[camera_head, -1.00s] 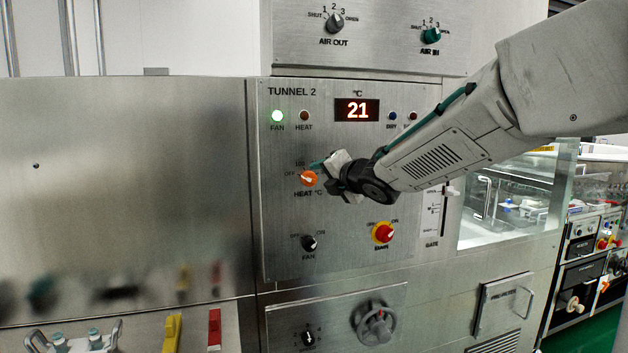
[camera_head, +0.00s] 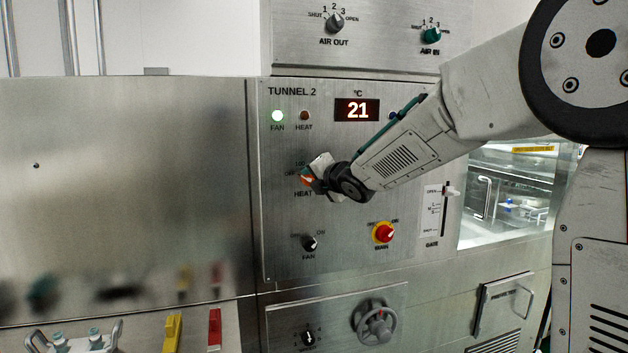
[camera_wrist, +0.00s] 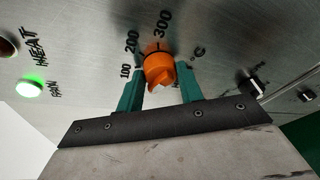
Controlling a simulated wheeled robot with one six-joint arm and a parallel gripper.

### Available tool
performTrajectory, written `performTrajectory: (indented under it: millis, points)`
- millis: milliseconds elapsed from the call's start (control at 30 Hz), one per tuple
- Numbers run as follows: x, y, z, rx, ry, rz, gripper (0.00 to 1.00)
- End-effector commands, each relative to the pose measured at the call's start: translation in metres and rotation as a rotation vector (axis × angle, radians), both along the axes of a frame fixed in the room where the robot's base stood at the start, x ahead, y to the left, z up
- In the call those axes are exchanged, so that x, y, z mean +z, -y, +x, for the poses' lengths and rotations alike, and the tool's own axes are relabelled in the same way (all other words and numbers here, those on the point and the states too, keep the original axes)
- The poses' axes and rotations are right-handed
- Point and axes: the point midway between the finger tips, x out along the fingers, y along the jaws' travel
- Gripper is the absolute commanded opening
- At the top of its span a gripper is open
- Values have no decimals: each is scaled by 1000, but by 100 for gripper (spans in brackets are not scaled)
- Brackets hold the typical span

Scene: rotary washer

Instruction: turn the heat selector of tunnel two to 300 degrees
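The orange heat selector (camera_head: 306,180) is on the tunnel 2 panel, under the display and partly covered by my gripper (camera_head: 315,178) in the head view. In the wrist view, the orange knob (camera_wrist: 158,72) sits between the two teal fingers of my gripper (camera_wrist: 160,92). The fingers are apart, one on each side of the knob, with a small gap at the left; contact at the right is unclear. The marks 100, 200 and 300 show around the knob. Its pointer setting cannot be read clearly. The display (camera_head: 357,110) reads 21.
The green fan lamp (camera_head: 278,116) is lit; the heat lamp (camera_head: 304,116) looks unlit. Below the selector are the black fan knob (camera_head: 309,243) and the red-and-yellow main switch (camera_head: 383,233). The gate slider (camera_head: 449,192) is to the right. The plain steel panel at left is clear.

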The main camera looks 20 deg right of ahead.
Motion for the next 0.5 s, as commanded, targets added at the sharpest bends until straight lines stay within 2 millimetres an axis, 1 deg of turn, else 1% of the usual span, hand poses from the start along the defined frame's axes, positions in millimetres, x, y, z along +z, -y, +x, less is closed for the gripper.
performTrajectory:
  millis: [267, 500]
  points:
    - [-1, 1, 0, -1, -1, 33, 14]
    - [-2, 2, 0, -1, -2, 161, 14]
